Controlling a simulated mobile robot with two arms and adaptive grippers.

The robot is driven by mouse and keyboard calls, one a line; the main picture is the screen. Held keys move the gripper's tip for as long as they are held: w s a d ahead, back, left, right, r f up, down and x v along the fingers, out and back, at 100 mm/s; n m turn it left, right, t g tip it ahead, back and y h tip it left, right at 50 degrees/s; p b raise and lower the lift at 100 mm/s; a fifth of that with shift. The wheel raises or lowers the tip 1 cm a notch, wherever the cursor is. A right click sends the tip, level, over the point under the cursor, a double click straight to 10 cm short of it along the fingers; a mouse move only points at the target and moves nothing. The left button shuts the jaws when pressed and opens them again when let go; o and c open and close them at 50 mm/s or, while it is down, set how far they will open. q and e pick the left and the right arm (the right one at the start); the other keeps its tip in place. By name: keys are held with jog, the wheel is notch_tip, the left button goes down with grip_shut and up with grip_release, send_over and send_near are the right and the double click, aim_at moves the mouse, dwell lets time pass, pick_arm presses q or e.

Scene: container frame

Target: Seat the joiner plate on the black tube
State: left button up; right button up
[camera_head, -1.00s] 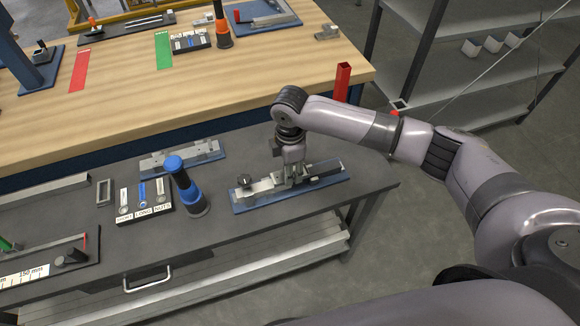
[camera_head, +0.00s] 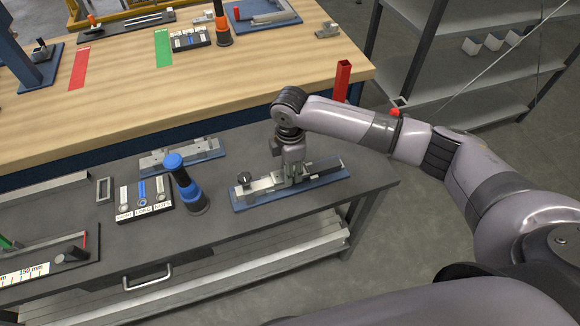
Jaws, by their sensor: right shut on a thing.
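My right gripper (camera_head: 294,178) points down over a blue fixture plate (camera_head: 250,203) on the dark bench. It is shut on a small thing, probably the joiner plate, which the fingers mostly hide. A dark bar, perhaps the black tube (camera_head: 327,166), lies along the fixture just right of the fingers. I cannot tell whether the held thing touches the tube. My left gripper is not in view.
A blue-and-black upright tool (camera_head: 185,184) and a labelled parts tray (camera_head: 144,201) stand left of the fixture. Another blue fixture (camera_head: 182,155) lies behind. A red upright post (camera_head: 342,81) stands near the wooden table's corner. The bench's right end is clear.

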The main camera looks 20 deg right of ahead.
jog(key=shift+f, duration=0.5)
jog(key=o, duration=1.2)
jog(key=shift+o, duration=0.2)
jog(key=o, duration=0.6)
notch_tip(320, 180, up, 7)
jog(key=p, duration=0.7)
